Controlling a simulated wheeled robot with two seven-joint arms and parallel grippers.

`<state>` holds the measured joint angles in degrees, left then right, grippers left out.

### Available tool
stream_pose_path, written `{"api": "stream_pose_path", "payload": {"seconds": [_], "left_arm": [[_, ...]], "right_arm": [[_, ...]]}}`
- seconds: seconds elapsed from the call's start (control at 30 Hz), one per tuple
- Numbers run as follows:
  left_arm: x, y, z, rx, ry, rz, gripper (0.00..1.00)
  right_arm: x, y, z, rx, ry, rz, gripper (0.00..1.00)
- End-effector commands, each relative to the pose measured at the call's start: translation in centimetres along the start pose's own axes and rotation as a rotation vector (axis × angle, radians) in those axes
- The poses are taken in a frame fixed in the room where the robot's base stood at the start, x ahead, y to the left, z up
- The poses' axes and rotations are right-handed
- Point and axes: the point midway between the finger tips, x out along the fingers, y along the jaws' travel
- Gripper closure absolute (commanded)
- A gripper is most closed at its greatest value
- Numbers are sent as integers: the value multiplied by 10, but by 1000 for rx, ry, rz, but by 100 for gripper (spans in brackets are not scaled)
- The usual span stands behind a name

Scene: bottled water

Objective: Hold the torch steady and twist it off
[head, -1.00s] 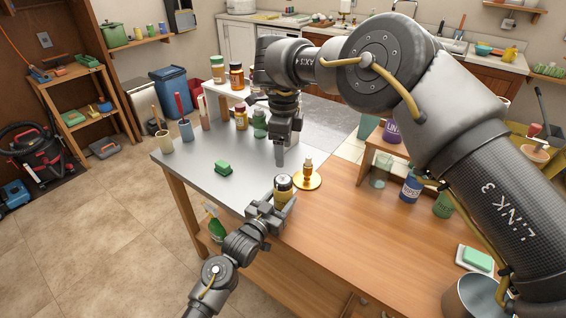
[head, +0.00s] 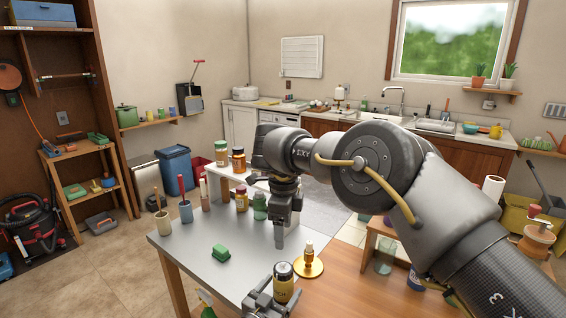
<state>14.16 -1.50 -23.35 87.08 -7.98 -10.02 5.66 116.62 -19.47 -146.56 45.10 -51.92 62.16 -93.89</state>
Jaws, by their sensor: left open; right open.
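I cannot pick out a torch for certain. My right gripper (head: 280,235) points down over the grey tabletop, behind and above the cylinder, open and holding nothing visible. An amber bottle (head: 309,254) stands on a round gold dish (head: 307,269) just right of the cylinder.
Several jars, such as a yellow-brown one (head: 238,160), stand at the back left by a low shelf. My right arm hides much of the right side.

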Motion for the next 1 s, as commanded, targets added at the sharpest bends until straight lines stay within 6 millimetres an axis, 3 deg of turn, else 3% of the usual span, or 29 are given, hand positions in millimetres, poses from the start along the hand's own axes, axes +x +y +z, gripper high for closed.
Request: {"api": "stream_pose_path", "payload": {"seconds": [0.23,0.7,1.0], "left_arm": [[-15,0,1,0,-1,0,23],[-104,0,1,0,-1,0,23],[-120,0,0,0,0,0,23]], "right_arm": [[0,0,0,0,0,0,31],[0,0,0,0,0,0,31],[0,0,0,0,0,0,31]]}}
